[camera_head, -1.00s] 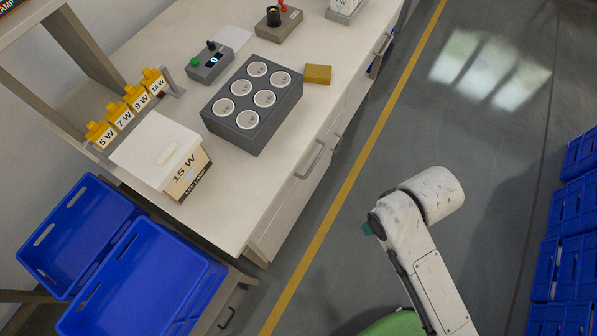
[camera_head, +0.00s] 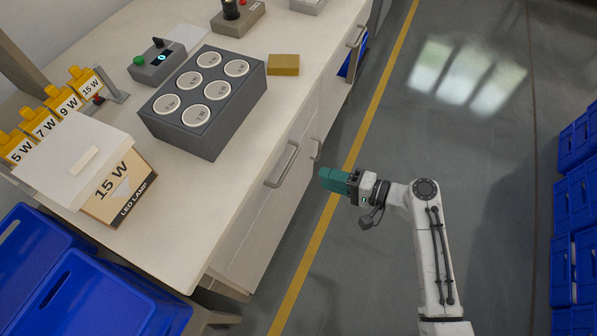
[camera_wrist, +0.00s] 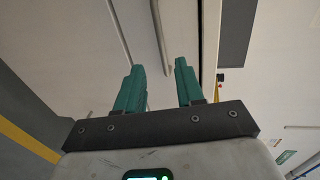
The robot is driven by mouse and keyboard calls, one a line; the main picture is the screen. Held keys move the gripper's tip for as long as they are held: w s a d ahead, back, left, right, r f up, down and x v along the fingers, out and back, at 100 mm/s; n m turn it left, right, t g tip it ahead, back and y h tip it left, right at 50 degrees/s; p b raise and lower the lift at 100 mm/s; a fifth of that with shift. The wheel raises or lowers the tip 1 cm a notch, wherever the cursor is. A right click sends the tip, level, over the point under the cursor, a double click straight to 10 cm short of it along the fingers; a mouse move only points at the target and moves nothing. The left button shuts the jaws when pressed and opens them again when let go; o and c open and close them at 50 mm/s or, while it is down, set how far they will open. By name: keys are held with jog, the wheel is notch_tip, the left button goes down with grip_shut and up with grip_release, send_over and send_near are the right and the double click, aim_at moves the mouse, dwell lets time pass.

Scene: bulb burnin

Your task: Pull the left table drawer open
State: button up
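The left table drawer (camera_head: 268,205) is a pale front under the near end of the worktop and looks shut. Its grey bar handle (camera_head: 283,164) sticks out from the front. My gripper (camera_head: 324,178) has teal fingers and is to the right of this handle, apart from it, with its fingers pointing towards the table. In the wrist view my gripper (camera_wrist: 160,66) is open, with a clear gap between its fingers. A pale bar (camera_wrist: 159,35), seemingly a handle, shows beyond the gap against a pale front. Nothing is held.
The worktop (camera_head: 235,165) carries a grey block with several round sockets (camera_head: 205,100), a 15 W lamp box (camera_head: 118,185) and a yellow block (camera_head: 283,65). Another handle (camera_head: 317,150) is close to my gripper. Blue crates (camera_head: 85,295) stand at lower left.

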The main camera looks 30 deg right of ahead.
jog(key=x, duration=1)
jog(key=shift+w+a, duration=0.2)
jog(key=shift+w, duration=0.05)
grip_shut()
dwell(0.4)
